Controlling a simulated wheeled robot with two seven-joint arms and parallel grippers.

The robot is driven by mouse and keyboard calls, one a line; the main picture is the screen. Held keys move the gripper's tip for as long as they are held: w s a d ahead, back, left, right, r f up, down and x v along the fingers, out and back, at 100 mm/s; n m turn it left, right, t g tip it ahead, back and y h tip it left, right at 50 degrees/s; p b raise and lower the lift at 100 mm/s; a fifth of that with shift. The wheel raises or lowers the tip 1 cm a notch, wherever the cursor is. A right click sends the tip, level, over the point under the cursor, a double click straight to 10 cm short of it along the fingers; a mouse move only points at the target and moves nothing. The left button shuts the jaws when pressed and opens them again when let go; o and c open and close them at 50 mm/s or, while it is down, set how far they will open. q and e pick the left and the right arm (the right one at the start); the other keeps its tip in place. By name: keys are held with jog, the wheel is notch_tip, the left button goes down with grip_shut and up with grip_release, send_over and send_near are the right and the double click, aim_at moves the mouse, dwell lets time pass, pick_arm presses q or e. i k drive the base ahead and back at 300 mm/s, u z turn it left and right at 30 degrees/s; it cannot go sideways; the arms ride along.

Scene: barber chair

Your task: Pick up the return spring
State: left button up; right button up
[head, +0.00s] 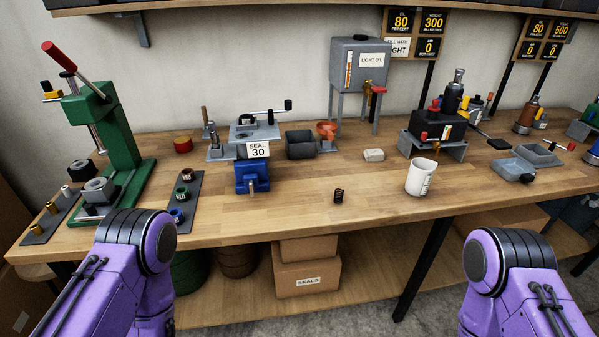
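The return spring (339,196) is a small dark coil standing on the wooden workbench, near its front edge at the middle of the head view. Nothing touches it. A white cup (421,177) stands to its right, and a blue vise (252,177) stands to its left. My purple arm links show at the bottom left and bottom right, in front of the bench. Neither gripper shows in the head view.
A green lever press (108,140) and a dark strip with rings (184,197) stand at left. A light-coloured block (373,155) lies behind the spring. A grey oil tank (360,65) stands at the back. The bench around the spring is clear.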

aim_at(342, 193)
jog(key=u, duration=1.45)
jog(key=k, duration=0.4)
jog(key=z, duration=0.55)
